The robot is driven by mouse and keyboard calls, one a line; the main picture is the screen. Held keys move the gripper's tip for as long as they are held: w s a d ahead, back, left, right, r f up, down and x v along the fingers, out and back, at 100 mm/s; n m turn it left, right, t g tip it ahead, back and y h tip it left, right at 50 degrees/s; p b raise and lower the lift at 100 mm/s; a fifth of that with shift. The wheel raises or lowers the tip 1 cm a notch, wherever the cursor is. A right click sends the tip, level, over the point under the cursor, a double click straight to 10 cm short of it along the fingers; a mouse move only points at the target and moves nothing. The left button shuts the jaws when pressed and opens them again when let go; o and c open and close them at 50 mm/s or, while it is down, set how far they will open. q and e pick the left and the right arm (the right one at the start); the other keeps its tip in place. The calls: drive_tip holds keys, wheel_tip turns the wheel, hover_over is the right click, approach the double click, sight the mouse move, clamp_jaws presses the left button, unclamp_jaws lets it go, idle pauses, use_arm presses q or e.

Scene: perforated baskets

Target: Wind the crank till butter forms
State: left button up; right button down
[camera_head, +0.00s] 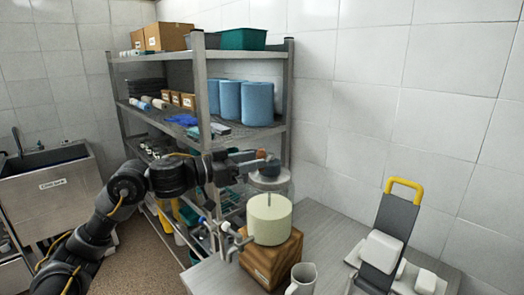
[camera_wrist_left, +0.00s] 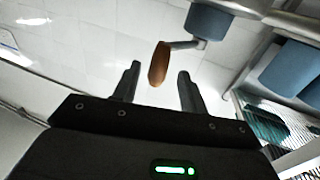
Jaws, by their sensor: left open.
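My left gripper (camera_head: 244,161) is open beside the churn's top. In the left wrist view its two fingers (camera_wrist_left: 157,82) appear on either side of the handle, with gaps showing. Whether the handle is inside the jaws in depth is unclear. The drum's inside is hidden. My right gripper is out of view.
A white mug (camera_head: 302,279) stands close in front of the block. A dark board with a yellow handle (camera_head: 405,186) and white blocks (camera_head: 380,250) are at the right. Metal shelving (camera_head: 200,95) with blue rolls (camera_head: 257,103) stands behind my arm. A sink (camera_head: 45,175) is far left.

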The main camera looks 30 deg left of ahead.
use_arm(q)
drive_tip(key=shift+p+x, duration=0.35)
drive_tip(key=shift+x, duration=1.35)
drive_tip(key=shift+s, duration=0.1)
clamp_jaws()
